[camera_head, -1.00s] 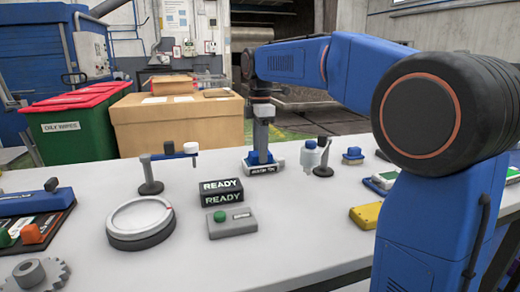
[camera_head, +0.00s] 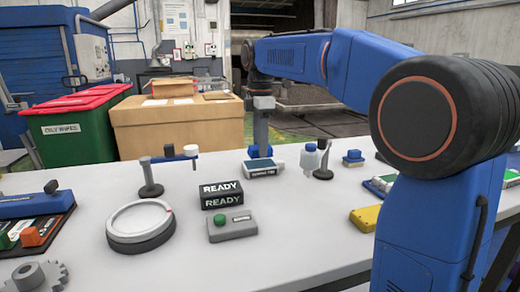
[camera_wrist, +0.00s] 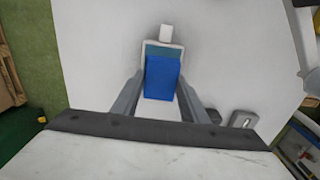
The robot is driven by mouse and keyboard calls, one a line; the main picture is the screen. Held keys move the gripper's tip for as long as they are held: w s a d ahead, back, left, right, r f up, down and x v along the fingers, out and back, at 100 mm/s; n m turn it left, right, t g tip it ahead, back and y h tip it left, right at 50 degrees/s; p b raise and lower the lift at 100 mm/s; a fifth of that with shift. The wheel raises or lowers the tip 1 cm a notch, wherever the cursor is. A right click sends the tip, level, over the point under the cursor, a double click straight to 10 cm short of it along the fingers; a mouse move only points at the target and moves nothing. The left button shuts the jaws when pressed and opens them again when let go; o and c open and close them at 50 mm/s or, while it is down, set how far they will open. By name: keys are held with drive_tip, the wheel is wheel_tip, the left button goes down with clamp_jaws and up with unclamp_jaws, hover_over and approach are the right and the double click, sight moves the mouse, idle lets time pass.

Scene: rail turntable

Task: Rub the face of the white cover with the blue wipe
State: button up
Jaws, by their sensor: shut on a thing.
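The white cover (camera_head: 280,174) lies on the bench beneath my gripper (camera_head: 259,145) in the head view. Its face looks bluish, with a white edge and a label along the front. In the wrist view the white-edged cover (camera_wrist: 148,45) has a teal face and a small white part beyond it. My gripper (camera_wrist: 162,92) is shut on the blue wipe (camera_wrist: 162,78), which hides part of the cover's face. The wipe also shows in the head view (camera_head: 259,152), low over the cover. I cannot tell whether wipe and cover touch.
A white bottle (camera_head: 310,160) and a small dark stand (camera_head: 323,160) are close right of the cover. READY signs (camera_head: 221,195), a grey button box (camera_head: 232,225) and a round grey turntable (camera_head: 140,243) are nearer and left. Bare bench lies in front of the cover.

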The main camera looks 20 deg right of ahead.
drive_tip(key=shift+r, duration=2.1)
drive_tip(key=shift+f, duration=0.2)
drive_tip(key=shift+f, duration=2.85)
drive_tip(key=shift+f, duration=0.55)
drive_tip(key=shift+r, duration=3.5)
drive_tip(key=shift+s, duration=0.1)
